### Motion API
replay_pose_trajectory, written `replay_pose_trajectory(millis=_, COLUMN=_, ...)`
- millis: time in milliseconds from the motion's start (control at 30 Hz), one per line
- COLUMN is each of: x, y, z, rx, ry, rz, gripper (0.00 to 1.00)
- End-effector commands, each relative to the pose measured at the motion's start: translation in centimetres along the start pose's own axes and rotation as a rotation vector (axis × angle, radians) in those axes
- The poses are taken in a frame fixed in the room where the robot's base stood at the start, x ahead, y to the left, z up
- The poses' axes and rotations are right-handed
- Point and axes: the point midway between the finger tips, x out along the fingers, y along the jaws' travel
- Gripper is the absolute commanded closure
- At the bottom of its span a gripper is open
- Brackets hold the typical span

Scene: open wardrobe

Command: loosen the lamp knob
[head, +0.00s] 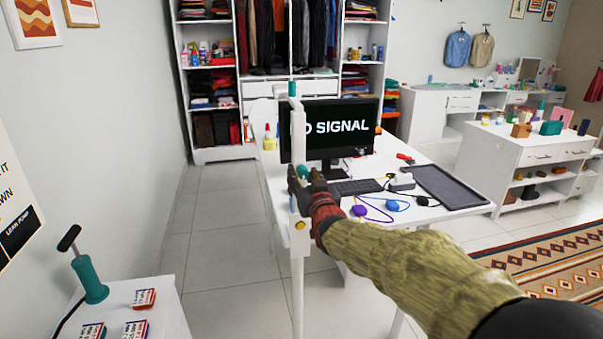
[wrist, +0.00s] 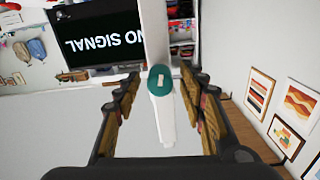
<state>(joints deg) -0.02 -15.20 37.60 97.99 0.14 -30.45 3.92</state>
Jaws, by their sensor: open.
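The lamp's white post (head: 296,240) rises at the front left corner of the white desk in the head view. A teal knob (head: 303,171) sits on it beside my gripper (head: 302,184). In the wrist view, the round teal knob (wrist: 153,73) carries a small pale bar. It lies between the tips of my open gripper (wrist: 160,88), with a visible gap on each side. The white lamp part (wrist: 162,122) runs from the knob toward my palm. The knob's far side is hidden.
The white desk (head: 440,222) holds a monitor (head: 330,130) reading "NO SIGNAL", a keyboard (head: 357,187), cables and a dark tray (head: 447,186). A side table (head: 165,308) with a teal pump (head: 88,272) stands front left. The tiled floor between is clear.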

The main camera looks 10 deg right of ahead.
Motion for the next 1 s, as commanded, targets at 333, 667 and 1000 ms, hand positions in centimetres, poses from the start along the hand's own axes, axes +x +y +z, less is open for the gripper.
replay_pose_trajectory(millis=333, x=0.0, y=0.0, z=0.0, rx=0.139, ry=0.0, rz=0.0, gripper=0.59)
replay_pose_trajectory(millis=667, x=0.0, y=0.0, z=-0.01, rx=0.566, ry=0.0, rz=0.0, gripper=0.59)
replay_pose_trajectory(millis=1000, x=0.0, y=0.0, z=-0.01, rx=1.002, ry=-0.001, rz=0.0, gripper=0.59)
